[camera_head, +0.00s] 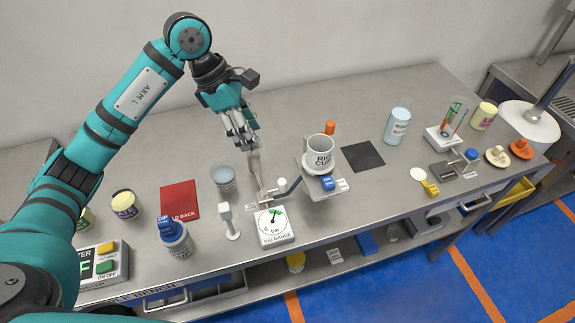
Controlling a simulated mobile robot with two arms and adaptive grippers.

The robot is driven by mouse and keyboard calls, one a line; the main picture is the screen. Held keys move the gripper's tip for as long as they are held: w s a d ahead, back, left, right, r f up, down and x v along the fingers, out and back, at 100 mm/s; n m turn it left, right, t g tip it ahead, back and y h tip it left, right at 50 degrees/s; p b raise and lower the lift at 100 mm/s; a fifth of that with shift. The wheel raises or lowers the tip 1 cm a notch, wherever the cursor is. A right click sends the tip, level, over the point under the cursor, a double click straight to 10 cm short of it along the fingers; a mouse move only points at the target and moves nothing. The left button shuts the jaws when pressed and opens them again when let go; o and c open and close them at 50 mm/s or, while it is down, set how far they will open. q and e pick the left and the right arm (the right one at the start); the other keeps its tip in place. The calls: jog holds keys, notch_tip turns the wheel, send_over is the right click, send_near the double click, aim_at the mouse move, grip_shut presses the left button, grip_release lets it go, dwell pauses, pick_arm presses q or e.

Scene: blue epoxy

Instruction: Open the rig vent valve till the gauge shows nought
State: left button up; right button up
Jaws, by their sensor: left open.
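The rig gauge (275,230), a white block with a round dial, sits near the bench's front edge. Its dial shows a dark needle and a green patch; I cannot read the exact value. Behind it stands the rig, with a platform bearing a white cup marked RIG CUP (318,158) and a blue part in front. A grey upright lever-like part (254,165) rises left of the platform; I cannot tell whether it is the vent valve. My left gripper (246,138) is open, pointing down just above this part; I cannot tell whether they touch. My right gripper is out of view.
A white post (229,222), a glass jar (224,179) and a red mat (180,201) stand or lie left of the gauge. A blue-topped canister (176,240) is near the front edge. A black mat (362,157) lies right of the cup. The bench's back middle is clear.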

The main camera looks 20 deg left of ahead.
pick_arm(q)
jog(key=s+d+f, duration=0.1)
jog(key=s+f, duration=0.1)
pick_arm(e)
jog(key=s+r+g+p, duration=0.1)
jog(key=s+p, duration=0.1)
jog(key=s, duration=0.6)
pick_arm(q)
send_over(280, 180)
jog(key=a, duration=0.2)
notch_tip(280, 180, down, 7)
jog(key=x, duration=0.1)
jog(key=p+x, duration=0.1)
jog(key=x, duration=0.3)
jog(key=shift+s+f+p, duration=0.15)
jog(key=shift+s+p, duration=0.15)
jog(key=shift+p, duration=0.1)
jog(key=shift+d+f, duration=0.15)
jog(key=shift+f, duration=0.2)
jog(key=shift+w+d+f, duration=0.1)
jog(key=shift+f, duration=0.2)
grip_shut()
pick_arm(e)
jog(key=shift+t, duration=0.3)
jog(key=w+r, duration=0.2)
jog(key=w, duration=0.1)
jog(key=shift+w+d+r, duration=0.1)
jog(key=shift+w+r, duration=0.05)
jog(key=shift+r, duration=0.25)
